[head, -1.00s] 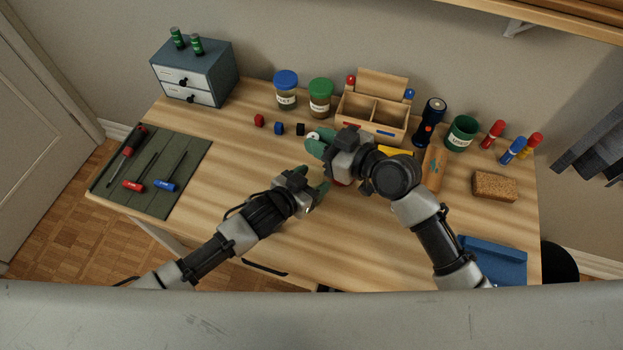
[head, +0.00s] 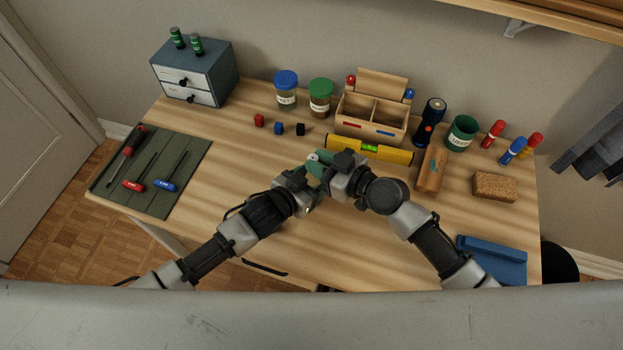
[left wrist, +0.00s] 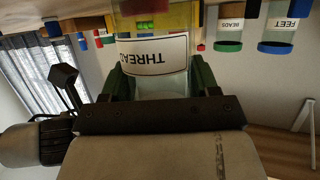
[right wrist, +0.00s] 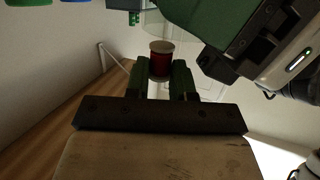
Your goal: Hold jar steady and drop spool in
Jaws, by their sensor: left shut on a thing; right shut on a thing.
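A clear jar labelled THREAD (left wrist: 155,55) fills the middle of the left wrist view, which is upside down. My left gripper (left wrist: 160,80) is shut on its sides; it also shows in the head view (head: 314,198), where the grippers mostly hide the jar. My right gripper (right wrist: 168,78) is shut on a red spool with pale ends (right wrist: 160,62). In the head view, the right gripper (head: 318,166) is close beside and just beyond the left one, with the spool's pale end (head: 312,157) showing. Whether the spool is over the jar's mouth cannot be told.
Behind the grippers lie a yellow level (head: 390,153) and a wooden organizer (head: 370,127). Two lidded jars, blue (head: 286,90) and green (head: 320,98), stand at the back. A tool mat (head: 190,150) lies left. The desk between mat and left gripper is clear.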

